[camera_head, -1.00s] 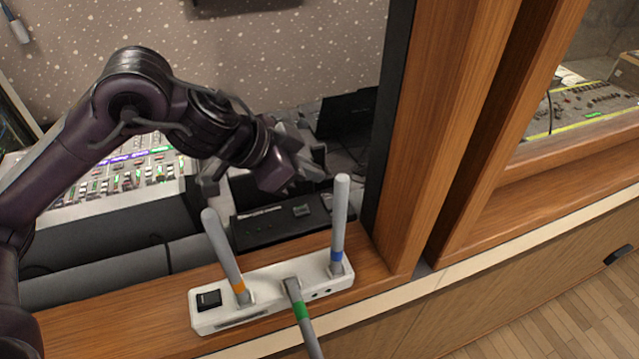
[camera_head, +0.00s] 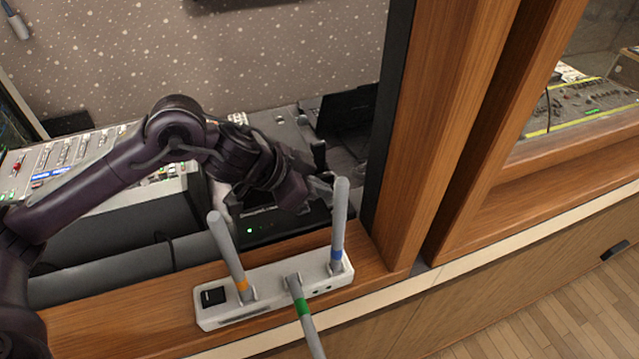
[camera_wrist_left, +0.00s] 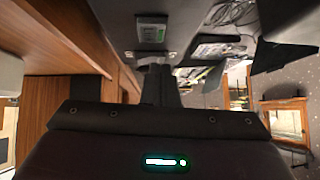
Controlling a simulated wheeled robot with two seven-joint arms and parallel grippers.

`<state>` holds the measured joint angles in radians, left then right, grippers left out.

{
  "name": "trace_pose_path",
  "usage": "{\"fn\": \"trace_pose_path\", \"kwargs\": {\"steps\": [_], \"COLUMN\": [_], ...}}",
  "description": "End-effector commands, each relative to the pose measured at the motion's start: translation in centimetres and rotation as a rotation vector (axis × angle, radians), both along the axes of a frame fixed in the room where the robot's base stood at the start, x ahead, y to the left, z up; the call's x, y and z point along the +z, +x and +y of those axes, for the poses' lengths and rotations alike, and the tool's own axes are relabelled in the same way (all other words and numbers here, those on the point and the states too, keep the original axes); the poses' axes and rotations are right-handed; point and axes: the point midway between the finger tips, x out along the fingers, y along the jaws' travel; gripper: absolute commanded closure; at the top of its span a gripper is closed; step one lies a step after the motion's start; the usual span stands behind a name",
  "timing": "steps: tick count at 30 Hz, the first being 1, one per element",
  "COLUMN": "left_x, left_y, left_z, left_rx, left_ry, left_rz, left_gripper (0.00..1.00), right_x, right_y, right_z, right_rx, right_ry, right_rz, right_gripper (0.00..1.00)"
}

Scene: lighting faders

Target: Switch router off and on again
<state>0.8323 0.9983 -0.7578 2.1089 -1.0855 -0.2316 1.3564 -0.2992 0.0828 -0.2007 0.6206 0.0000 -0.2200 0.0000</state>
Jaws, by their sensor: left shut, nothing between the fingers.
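The white router (camera_head: 268,291) lies on the wooden sill and has three grey antennas. Their bands are orange (camera_head: 242,284), green (camera_head: 302,307) and blue (camera_head: 336,254). A black switch (camera_head: 213,296) sits on top at the router's left end; its position is too small to tell. My left gripper (camera_head: 322,182) is beyond the router, close behind the blue-banded antenna in the picture, and apart from the switch. It is shut and empty, and its tips show in the left wrist view (camera_wrist_left: 155,62). My right gripper is out of view.
A black box (camera_head: 285,226) with a green light lies behind the sill, partly under my arm. A mixing desk (camera_head: 75,155) stands at the left. A wooden post (camera_head: 440,130) rises right of the router. The sill left of the router (camera_head: 130,315) is clear.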

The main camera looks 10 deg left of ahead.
Motion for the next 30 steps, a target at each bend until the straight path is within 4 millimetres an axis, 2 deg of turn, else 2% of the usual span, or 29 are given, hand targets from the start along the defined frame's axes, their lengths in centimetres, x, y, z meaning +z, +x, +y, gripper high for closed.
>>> {"fn": "trace_pose_path", "kwargs": {"steps": [8, 19, 30], "left_x": [-0.1, 0.2, 0.5], "left_y": [-0.2, -1.5, -1.4], "left_z": [-0.1, -0.9, -0.9], "left_rx": [-0.004, -0.006, -0.003], "left_ry": [0.005, 0.005, 0.005], "left_rz": [0.0, 0.001, -0.001], "left_gripper": [1.0, 1.0, 1.0], "right_x": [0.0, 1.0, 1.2], "right_y": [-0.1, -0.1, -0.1], "right_z": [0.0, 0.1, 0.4], "right_rx": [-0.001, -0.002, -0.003], "right_ry": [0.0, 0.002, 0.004], "right_rz": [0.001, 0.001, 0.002], "right_gripper": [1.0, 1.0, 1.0]}}
